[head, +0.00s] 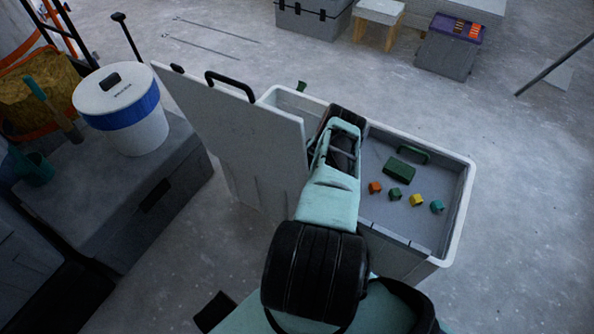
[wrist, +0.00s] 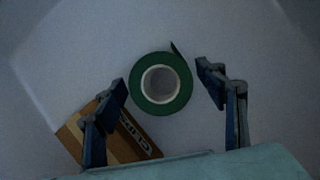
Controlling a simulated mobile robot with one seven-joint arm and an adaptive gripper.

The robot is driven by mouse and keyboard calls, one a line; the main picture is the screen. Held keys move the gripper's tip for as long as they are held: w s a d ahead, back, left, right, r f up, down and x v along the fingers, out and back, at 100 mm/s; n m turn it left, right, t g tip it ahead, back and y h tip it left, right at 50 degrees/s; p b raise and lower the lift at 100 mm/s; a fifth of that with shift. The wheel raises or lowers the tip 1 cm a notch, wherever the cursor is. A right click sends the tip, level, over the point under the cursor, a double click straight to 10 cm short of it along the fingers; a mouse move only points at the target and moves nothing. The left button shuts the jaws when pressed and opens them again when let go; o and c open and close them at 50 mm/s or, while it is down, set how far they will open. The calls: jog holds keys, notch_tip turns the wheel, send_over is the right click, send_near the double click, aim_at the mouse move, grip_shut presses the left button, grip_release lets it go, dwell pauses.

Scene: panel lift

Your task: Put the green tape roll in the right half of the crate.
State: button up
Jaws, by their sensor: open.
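The green tape roll (wrist: 160,108) shows in the wrist view as a ring with a pale core and a loose tail at its upper right, lying on a pale floor. My gripper (wrist: 162,78) is open, with one finger on each side of the roll and a gap at each side. Whether the fingers are down at its height I cannot tell. The crate (head: 466,190) is pale with a thick rim in the head view. My arm reaches into its left part and hides the gripper; I do not see the roll there.
An upright pale panel (head: 240,135) with a black handle stands along the crate's left side. The crate's right part holds a green case (head: 399,170) and several small cubes (head: 417,200). A cardboard box (wrist: 112,143) lies beside the roll, lower left.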

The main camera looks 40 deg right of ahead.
jog(key=p+v, duration=0.5)
jog(key=v, duration=0.6)
jog(key=shift+s+r, duration=0.2)
jog(key=shift+r, duration=0.15)
